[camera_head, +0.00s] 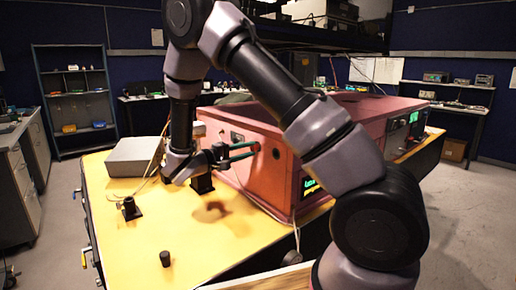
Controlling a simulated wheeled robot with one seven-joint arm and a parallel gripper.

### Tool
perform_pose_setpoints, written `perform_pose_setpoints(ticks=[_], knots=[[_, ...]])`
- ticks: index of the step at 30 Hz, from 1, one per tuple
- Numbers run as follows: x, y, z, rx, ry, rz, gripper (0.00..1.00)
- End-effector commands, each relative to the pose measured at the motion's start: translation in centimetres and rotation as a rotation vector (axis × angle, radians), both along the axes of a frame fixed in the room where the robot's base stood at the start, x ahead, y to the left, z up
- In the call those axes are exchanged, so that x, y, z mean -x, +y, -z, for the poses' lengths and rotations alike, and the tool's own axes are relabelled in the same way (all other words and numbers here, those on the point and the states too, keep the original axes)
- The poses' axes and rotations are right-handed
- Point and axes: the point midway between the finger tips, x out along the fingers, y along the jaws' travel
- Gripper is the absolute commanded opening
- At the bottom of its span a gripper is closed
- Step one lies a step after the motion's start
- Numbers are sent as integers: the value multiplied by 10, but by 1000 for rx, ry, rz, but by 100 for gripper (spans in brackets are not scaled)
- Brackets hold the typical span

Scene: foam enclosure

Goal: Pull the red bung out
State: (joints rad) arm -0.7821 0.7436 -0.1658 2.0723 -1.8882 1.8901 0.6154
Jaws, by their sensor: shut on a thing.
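The red foam enclosure (285,160) stands on the yellow table, right of my gripper. My gripper (256,147) reaches right to the enclosure's left face, its long fingers level and shut on the red bung. The red bung (257,146) is small here and mostly covered by the fingertips. It is at the enclosure's face; I cannot tell how deep it sits. A dark round hole or knob (276,153) shows on the same face, right of the fingertips.
On the yellow table (235,245) are a grey box (133,156), a black holder (130,208), a black block (202,183) and a small black cylinder (165,258). The front middle of the table is mostly clear. My arm crosses in front of the enclosure.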

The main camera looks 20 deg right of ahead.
Motion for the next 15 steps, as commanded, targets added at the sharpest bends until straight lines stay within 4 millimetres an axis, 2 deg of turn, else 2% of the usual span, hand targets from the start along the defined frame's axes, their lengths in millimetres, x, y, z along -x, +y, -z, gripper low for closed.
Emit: perform_pose_setpoints(ticks=[15], knots=[[8, 20, 0, 0, 0, -2, 0]])
